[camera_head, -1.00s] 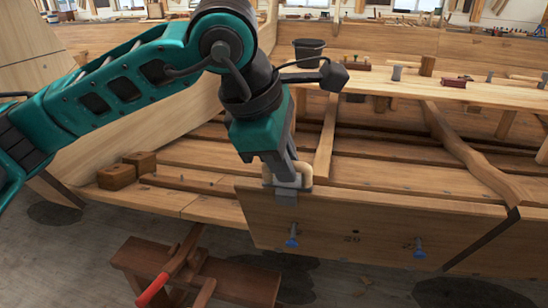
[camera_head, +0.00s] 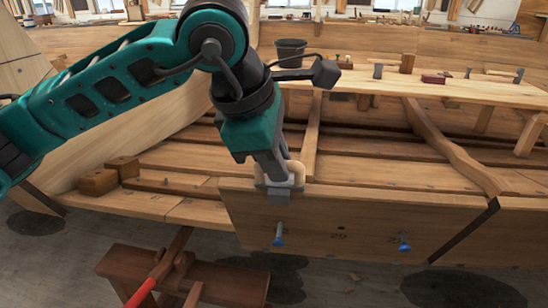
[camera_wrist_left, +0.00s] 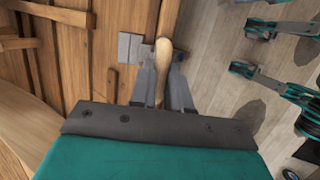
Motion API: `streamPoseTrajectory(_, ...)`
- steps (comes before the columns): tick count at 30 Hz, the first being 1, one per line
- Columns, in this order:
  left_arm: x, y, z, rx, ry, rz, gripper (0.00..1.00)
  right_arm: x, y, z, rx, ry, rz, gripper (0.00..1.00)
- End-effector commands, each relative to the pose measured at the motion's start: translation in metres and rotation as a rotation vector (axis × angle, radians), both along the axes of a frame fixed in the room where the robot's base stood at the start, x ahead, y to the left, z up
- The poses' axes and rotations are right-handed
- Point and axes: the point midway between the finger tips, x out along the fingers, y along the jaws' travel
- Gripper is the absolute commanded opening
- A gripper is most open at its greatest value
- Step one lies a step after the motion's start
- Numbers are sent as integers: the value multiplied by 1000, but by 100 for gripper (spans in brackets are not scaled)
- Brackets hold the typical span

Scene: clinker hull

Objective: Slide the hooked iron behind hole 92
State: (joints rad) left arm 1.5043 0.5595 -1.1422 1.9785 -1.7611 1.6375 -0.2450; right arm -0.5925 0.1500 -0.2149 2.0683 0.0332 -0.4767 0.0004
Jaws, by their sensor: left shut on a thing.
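My left gripper (camera_head: 277,180) is shut at the top edge of the near hull plank (camera_head: 310,215). In the left wrist view, its fingers (camera_wrist_left: 162,88) stand on either side of a rounded pale wooden handle (camera_wrist_left: 163,62). The hooked iron (camera_head: 281,196) shows as a grey metal piece lapping over the plank's top edge; grey plates of it also show in the left wrist view (camera_wrist_left: 130,48). Its part behind the plank is hidden. A small dark hole (camera_head: 341,228) with a hard-to-read number below sits right of the gripper. My right gripper is out of view.
A brown trestle (camera_head: 190,275) with a red-handled tool stands below. Wooden blocks (camera_head: 98,182) lie at left. A bench (camera_head: 440,88) with tools and a dark bucket (camera_head: 290,50) are behind.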

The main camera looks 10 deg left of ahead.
Motion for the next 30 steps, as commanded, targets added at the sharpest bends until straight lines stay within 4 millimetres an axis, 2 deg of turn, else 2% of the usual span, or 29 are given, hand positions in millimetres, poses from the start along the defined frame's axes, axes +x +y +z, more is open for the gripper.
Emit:
streamPoseTrajectory(17,-1,0,3,-1,-1,-1,0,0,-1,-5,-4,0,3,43)
streamPoseTrajectory(18,-1,0,3,-1,-2,-1,20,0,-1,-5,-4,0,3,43)
streamPoseTrajectory(26,-1,0,2,0,-1,-1,45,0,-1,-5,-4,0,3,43)
streamPoseTrajectory(30,-1,0,2,0,-1,0,46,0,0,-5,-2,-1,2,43)
